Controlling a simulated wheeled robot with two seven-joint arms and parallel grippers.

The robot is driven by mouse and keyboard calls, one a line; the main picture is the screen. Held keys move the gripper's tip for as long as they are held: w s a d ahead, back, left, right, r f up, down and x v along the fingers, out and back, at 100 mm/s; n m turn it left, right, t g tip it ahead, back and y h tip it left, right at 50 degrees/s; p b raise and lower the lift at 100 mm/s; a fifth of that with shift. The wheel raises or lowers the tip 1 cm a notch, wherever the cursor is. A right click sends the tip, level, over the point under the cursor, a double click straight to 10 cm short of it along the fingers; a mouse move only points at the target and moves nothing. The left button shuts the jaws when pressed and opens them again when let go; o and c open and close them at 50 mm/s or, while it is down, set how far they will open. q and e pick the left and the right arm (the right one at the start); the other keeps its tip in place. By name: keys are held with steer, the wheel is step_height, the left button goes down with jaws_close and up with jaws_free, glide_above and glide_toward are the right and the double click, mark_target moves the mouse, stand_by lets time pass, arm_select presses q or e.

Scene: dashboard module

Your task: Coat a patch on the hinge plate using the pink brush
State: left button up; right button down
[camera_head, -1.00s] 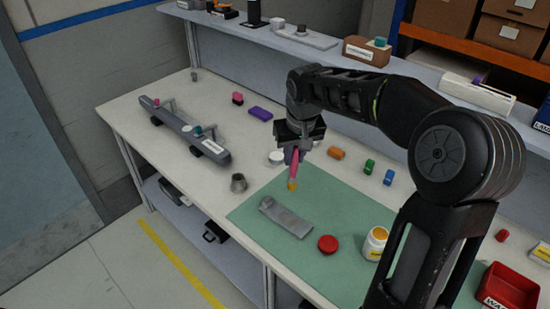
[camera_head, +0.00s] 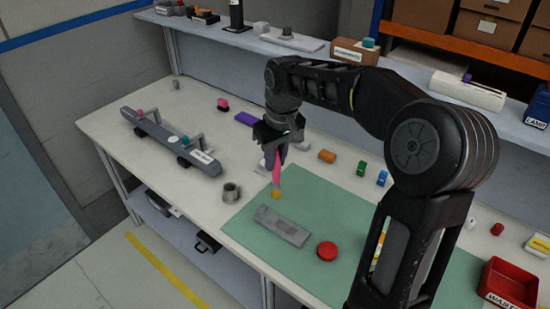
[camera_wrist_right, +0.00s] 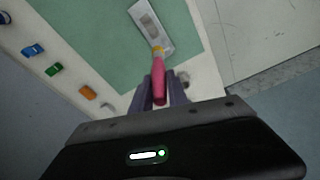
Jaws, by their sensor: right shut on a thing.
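The hinge plate (camera_head: 282,226) is a flat grey metal piece lying on the green mat (camera_head: 335,205). In the right wrist view the hinge plate (camera_wrist_right: 152,28) lies beyond the brush tip. My right gripper (camera_head: 277,150) is shut on the pink brush (camera_head: 276,172), which points down with its yellow-orange bristles above the mat, just behind the plate's left end. In the right wrist view the pink brush (camera_wrist_right: 158,80) sits between the fingers (camera_wrist_right: 160,92), its bristles appearing at the plate's near end. Whether they touch cannot be told. My left gripper is not in view.
A red lid (camera_head: 327,251) lies right of the plate. The jar is mostly hidden behind my right arm. A grey cup-like part (camera_head: 231,193) stands left of the mat. A long grey bar (camera_head: 170,143) lies at left. A red waste bin (camera_head: 510,284) is at right.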

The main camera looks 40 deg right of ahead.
mark_target(275, 173)
arm_select(q)
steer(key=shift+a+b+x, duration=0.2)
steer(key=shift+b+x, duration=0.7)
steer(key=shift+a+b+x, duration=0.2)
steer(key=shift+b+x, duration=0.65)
steer(key=shift+b, duration=0.05)
arm_select(e)
steer(key=shift+f, duration=2.5)
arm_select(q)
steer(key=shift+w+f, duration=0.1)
